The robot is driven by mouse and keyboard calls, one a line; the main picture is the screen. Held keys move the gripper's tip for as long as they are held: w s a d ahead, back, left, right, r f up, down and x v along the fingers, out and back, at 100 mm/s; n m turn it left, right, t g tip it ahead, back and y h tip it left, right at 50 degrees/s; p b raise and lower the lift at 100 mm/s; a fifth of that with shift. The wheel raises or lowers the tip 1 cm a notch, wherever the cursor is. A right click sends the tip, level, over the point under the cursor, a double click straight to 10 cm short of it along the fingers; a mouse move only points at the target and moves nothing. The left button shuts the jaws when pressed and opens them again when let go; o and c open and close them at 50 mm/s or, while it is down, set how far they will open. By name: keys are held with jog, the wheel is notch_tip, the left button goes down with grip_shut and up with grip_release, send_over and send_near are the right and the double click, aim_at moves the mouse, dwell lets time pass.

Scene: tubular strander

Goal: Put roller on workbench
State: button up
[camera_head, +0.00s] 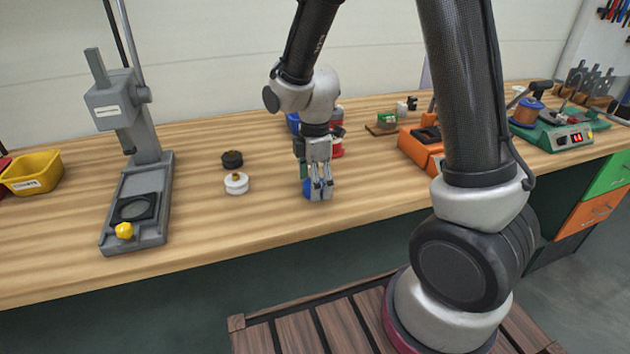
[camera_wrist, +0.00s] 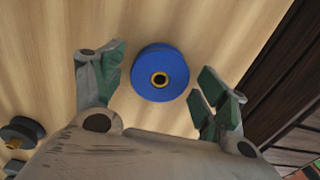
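A blue roller (camera_wrist: 160,74) with a brass-coloured hub stands on the wooden workbench (camera_head: 210,215), near its front edge. How far the fingertips are above the bench is hard to tell.
A white roller (camera_head: 236,184) and a black roller (camera_head: 232,159) stand to the left. A grey press stand (camera_head: 145,180) and a yellow bin (camera_head: 33,172) are further left. An orange device (camera_head: 418,147) and a green soldering station (camera_head: 556,132) are to the right. Blue and red items are behind my gripper.

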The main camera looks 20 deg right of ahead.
jog(key=shift+r, duration=0.1)
notch_tip(320, 180, up, 11)
jog(key=s+d+r+m+t, duration=0.2)
jog(key=s+d+r+m, duration=0.3)
jog(key=s+d+m, duration=0.2)
jog(key=s+d+r+m+t, duration=0.2)
jog(key=s+d+r+m, duration=0.4)
jog(key=s+m, duration=0.5)
jog(key=shift+s+d, duration=0.25)
jog(key=shift+d, duration=0.75)
